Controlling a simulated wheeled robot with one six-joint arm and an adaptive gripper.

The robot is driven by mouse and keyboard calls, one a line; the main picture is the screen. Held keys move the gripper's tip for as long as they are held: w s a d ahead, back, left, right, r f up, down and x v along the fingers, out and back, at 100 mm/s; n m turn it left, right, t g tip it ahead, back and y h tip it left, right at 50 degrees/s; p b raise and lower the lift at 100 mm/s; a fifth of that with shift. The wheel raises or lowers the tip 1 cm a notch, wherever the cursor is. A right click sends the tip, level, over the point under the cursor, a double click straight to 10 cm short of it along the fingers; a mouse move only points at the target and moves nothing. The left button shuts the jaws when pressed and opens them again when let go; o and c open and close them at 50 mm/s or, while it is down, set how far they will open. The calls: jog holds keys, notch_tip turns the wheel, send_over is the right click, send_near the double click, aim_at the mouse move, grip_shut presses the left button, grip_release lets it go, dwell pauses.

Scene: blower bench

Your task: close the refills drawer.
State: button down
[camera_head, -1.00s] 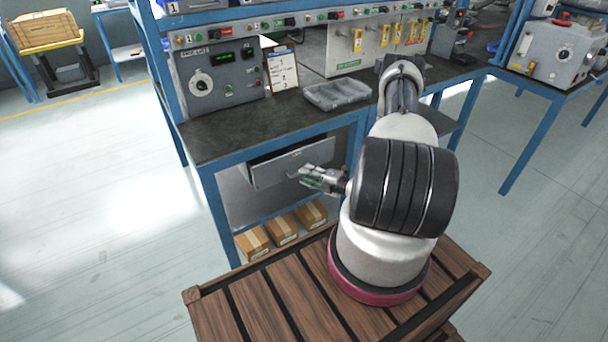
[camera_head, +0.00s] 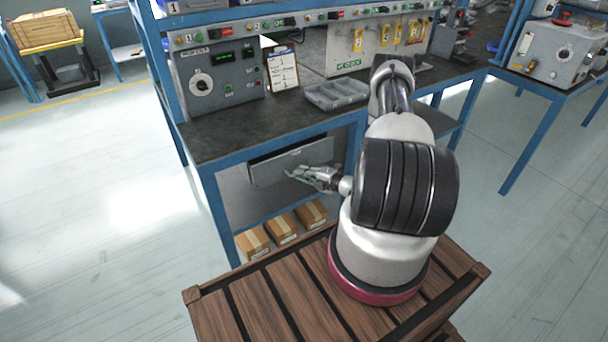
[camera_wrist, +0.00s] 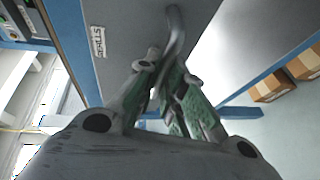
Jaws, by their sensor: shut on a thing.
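The grey refills drawer (camera_head: 275,168) hangs under the left part of the bench top. A dark gap shows above its front, so it stands partly open. In the wrist view its grey front (camera_wrist: 130,22) fills the top, with a small white label (camera_wrist: 98,41) whose lettering looks like "REFILLS". My gripper (camera_head: 300,172) is at the drawer front, shut on the bar handle (camera_wrist: 175,32). In the wrist view the green-padded fingers (camera_wrist: 165,90) close around the handle's lower end. The drawer's inside is mostly hidden.
A blue-framed bench (camera_head: 225,145) surrounds the drawer, with a leg at its left. Several cardboard boxes (camera_head: 283,228) sit on the shelf below. A grey tray (camera_head: 336,94) and a clipboard (camera_head: 282,70) are on top.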

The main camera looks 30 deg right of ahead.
aim_at(296, 167)
jog(key=shift+w, duration=1.9)
jog(key=c, duration=1.5)
grip_release()
jog(key=v, duration=1.2)
jog(key=shift+r, duration=0.1)
